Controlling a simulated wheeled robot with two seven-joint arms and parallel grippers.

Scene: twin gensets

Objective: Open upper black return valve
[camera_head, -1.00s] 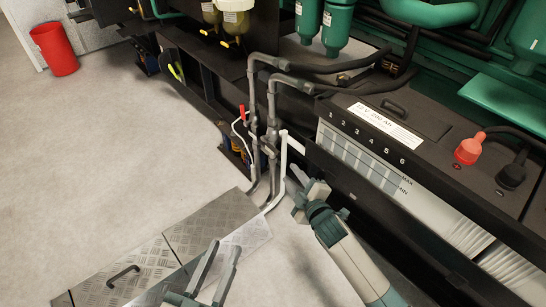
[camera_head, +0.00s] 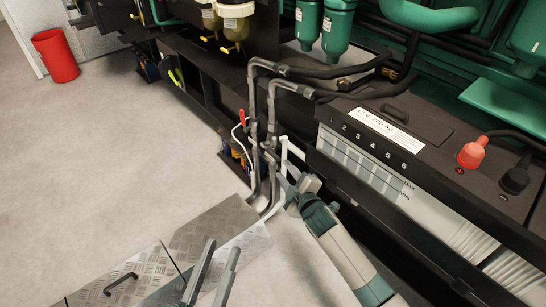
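Two grey pipes (camera_head: 272,108) run down in front of the black genset frame, with dark fittings (camera_head: 268,150) partway down. I cannot clearly make out the upper black return valve's handle among them. A red lever (camera_head: 242,117) sits just left of the pipes. My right gripper (camera_head: 296,186) is just right of and below the fittings, close to the lower pipes. Whether it touches them, and its finger gap, cannot be told. My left gripper (camera_head: 212,262) is low in the picture over the floor plates, its two fingers apart with nothing between them.
A battery (camera_head: 400,150) with red and black terminal caps stands at the right. Metal checker plates (camera_head: 205,235), one with a black handle, lie on the floor at lower left. A red bin (camera_head: 56,56) stands at the far left. The grey floor between is clear.

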